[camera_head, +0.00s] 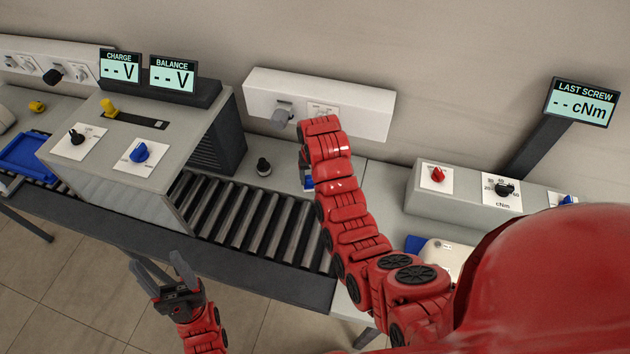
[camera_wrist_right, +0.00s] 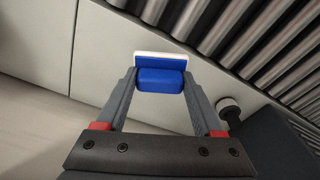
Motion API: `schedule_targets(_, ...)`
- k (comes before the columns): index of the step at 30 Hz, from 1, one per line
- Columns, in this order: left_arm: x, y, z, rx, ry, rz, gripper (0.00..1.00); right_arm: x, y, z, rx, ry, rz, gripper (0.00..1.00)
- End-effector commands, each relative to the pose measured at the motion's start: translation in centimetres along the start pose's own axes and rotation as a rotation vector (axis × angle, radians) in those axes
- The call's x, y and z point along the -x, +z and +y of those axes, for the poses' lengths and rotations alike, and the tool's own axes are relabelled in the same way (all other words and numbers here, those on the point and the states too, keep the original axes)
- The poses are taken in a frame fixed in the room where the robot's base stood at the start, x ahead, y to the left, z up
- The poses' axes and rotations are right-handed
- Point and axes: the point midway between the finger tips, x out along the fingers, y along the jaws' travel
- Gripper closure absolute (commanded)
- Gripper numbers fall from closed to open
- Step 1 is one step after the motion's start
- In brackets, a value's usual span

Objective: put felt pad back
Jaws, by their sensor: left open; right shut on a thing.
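The felt pad, a blue block with a white layer along one side (camera_wrist_right: 160,80), is between the fingers of my right gripper (camera_wrist_right: 161,82). My right gripper is shut on the blue part. In the head view a small blue bit of the pad (camera_head: 308,183) shows beside my red right arm, which hides most of the gripper. The pad is near the right end of the roller conveyor (camera_head: 262,220). My left gripper (camera_head: 160,264) is open and empty, low in front of the conveyor's front edge.
A black knob (camera_head: 263,167) stands behind the rollers. A white wall panel with a grey knob (camera_head: 282,116) is behind my right arm. The grey tester box (camera_head: 150,120) stands over the conveyor at left. A torque console (camera_head: 490,192) and a pale object (camera_head: 447,257) are at right.

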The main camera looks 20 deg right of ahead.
Motion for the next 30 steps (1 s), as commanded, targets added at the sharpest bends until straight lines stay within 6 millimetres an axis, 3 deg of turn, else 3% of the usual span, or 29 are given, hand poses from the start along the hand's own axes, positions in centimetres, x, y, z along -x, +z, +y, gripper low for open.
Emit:
schedule_targets(3, -0.7, -0.1, 0.0, 0.0, 0.0, 0.0, 0.39, 0.2, -1.7, 0.3, 0.0, 0.001, -0.001, 0.93)
schedule_targets(9, -1.1, -0.2, -0.1, 0.0, 0.0, 0.0, 0.39, -0.3, -2.8, 0.5, 0.0, 0.001, 0.0, 0.93)
schedule_targets(15, -1.4, -0.2, -0.1, 0.0, 0.0, 0.0, 0.39, -0.4, -3.3, 0.6, -0.001, 0.001, 0.001, 0.93)
schedule_targets(23, -3.4, -0.6, -0.2, 0.0, 0.0, 0.0, 0.39, -3.2, -2.8, 0.6, 0.0, 0.002, -0.004, 0.93)
schedule_targets(30, -3.3, -0.6, -0.2, 0.0, 0.0, 0.0, 0.39, -4.0, -2.8, 0.6, 0.0, 0.0, 0.002, 0.93)
